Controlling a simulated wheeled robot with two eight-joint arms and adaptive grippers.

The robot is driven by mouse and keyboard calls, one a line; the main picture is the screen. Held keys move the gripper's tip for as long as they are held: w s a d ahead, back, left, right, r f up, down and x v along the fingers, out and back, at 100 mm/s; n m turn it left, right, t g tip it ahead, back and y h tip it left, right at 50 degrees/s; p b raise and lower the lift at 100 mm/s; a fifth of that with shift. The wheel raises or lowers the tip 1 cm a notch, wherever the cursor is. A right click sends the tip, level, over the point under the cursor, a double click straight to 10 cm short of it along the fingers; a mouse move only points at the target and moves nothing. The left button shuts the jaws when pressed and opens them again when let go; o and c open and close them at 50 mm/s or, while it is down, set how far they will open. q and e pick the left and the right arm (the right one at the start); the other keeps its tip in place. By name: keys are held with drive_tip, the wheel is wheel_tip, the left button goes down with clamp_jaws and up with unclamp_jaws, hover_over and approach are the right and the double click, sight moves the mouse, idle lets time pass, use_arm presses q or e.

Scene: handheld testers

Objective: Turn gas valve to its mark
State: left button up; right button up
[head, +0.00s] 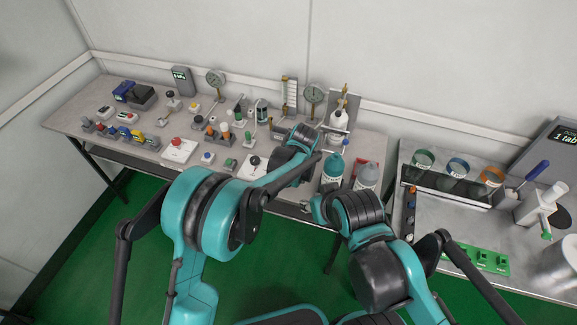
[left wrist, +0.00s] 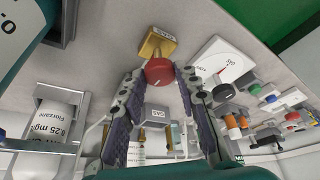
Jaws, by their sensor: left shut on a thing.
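The gas valve has a round red knob (left wrist: 159,71) on a brass body (left wrist: 157,43) with a small GAS tag, seen in the left wrist view. My left gripper (left wrist: 158,80) has its two dark fingers on either side of the knob and is shut on it. In the head view my left gripper (head: 303,138) is over the back right part of the bench and hides the valve. My right gripper (head: 307,207) is partly visible near the bench's front edge; its fingers are unclear.
The bench (head: 75,118) is crowded with switches, gauges and buttons. A labelled white bottle (left wrist: 55,135) is left of the valve in the wrist view.

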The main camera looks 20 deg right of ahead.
use_arm(q)
drive_tip(key=shift+n, duration=0.4)
drive_tip(key=o, duration=1.2)
drive_tip(key=shift+c, duration=0.2)
drive_tip(key=v, duration=1.2)
drive_tip(key=shift+d, duration=0.25)
drive_tip(key=shift+w, duration=0.1)
